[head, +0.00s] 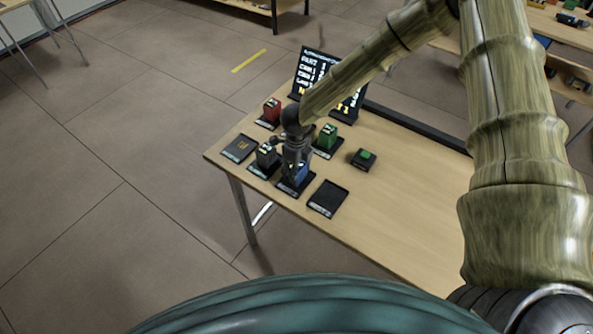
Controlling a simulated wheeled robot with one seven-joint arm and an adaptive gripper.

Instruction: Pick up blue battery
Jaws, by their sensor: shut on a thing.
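The blue battery (301,175) stands on a dark tray near the front left part of the wooden table, partly hidden by my gripper. My gripper (294,169) reaches down from above and is shut on the blue battery. The battery looks upright. From this view I cannot tell whether it still touches the tray (288,189) below it.
A grey battery (267,155), a red one (271,110) and a green one (327,137) stand close around my gripper. Flat dark trays (328,198) lie nearby. A black sign (318,66) stands behind. A green-buttoned box (364,158) sits right; the table's right side (420,200) is clear.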

